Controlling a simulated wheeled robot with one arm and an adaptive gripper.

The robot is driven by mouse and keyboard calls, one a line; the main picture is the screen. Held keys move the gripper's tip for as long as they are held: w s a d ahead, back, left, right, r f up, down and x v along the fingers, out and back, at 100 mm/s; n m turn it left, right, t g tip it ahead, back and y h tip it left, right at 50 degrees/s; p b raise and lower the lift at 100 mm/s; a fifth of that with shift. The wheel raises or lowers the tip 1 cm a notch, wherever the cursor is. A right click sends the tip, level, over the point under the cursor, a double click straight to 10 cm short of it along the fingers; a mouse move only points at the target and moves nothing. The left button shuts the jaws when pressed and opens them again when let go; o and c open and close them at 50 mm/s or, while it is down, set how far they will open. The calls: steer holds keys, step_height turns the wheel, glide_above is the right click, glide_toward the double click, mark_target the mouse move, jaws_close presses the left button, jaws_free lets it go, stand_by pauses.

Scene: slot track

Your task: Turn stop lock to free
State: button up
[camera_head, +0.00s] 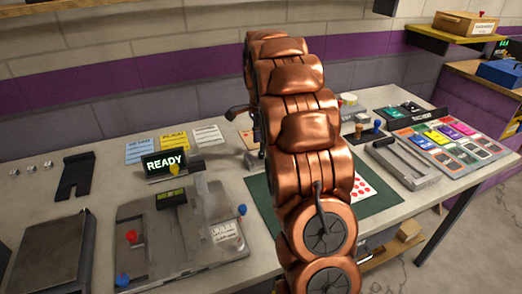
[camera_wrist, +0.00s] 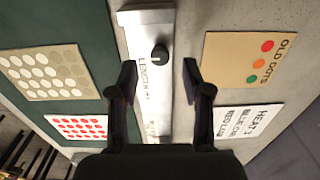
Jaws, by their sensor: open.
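A round black knob (camera_wrist: 160,54), which looks like the stop lock, sits on a pale metal bar (camera_wrist: 150,22) in the wrist view. A thin light mark shows on the knob's upper part. Lettering that seems to begin with "LENGTH" runs along the bar below the knob; part of it is unclear. My gripper (camera_wrist: 159,66) is open and empty, with one dark finger on each side of the bar. The knob lies between the finger lines, near the tips, and neither finger appears to touch it. In the head view my copper arm hides the knob and most of the gripper.
A dark green mat (camera_wrist: 95,25) with dotted cards lies left of the bar. An "OLD DOTS" card (camera_wrist: 250,60) and a white text card (camera_wrist: 247,121) lie right. In the head view, a "READY" display (camera_head: 164,163) and a metal fixture (camera_head: 150,240) stand left of my arm.

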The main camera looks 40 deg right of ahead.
mark_target(261, 155)
steer(key=shift+f, duration=2.05)
jaws_close()
